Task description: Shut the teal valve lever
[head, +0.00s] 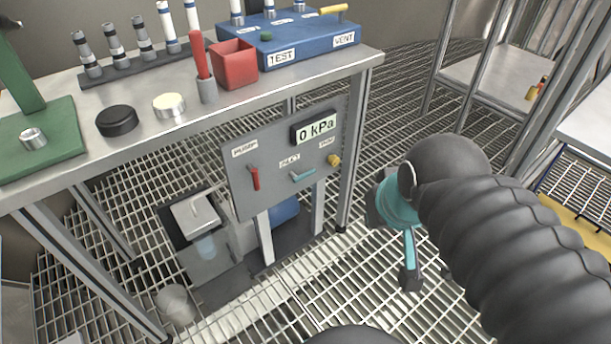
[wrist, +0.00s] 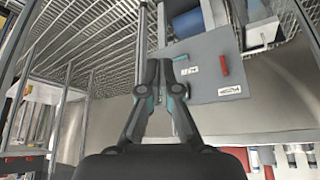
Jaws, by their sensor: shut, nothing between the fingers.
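The teal valve lever (head: 302,176) sits on the grey upright panel (head: 240,192) under the table, below the INLET label. It lies nearly level, tilted slightly. In the wrist view the panel (wrist: 206,50) appears upside down, and the teal lever (wrist: 181,58) shows just beside the right finger, partly hidden. My gripper (head: 410,282) hangs right of the panel in the head view, apart from it, its fingers pointing down. In the wrist view my gripper (wrist: 159,64) is shut and empty, its fingertips close together.
A red lever (head: 255,178) at PUMP and a yellow knob (head: 335,160) flank the teal lever. The display (head: 315,127) reads 0 kPa. A steel table leg (head: 354,150) stands between panel and gripper. A blue TEST/VENT box (head: 290,42) and a red bin (head: 235,66) stand on the table.

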